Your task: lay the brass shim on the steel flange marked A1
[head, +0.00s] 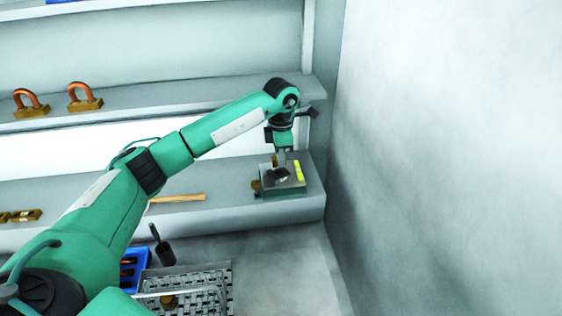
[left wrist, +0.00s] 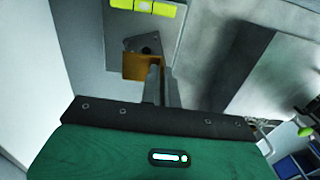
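My left gripper (head: 282,160) reaches down over a flat grey block at the right end of the shelf. In the left wrist view its two fingers (left wrist: 160,80) are close together, with the edge of a brass piece (left wrist: 140,66), seemingly the shim, between their tips. A dark grey plate with a round hole, seemingly the steel flange (left wrist: 130,44), lies just beyond the brass piece; it also shows under the fingers in the head view (head: 281,175). I cannot tell whether brass and plate touch. A yellow-green label (head: 299,171) is on the block; its marking is unreadable. My right gripper is not in view.
The lower shelf (head: 230,212) also holds a wooden-handled tool (head: 178,198) and brass pieces (head: 22,215) at far left. Two copper-handled brass blocks (head: 85,97) stand on the upper shelf. A wall (head: 440,150) rises close on the right. Below are a blue bin (head: 143,262) and a metal mesh (head: 190,285).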

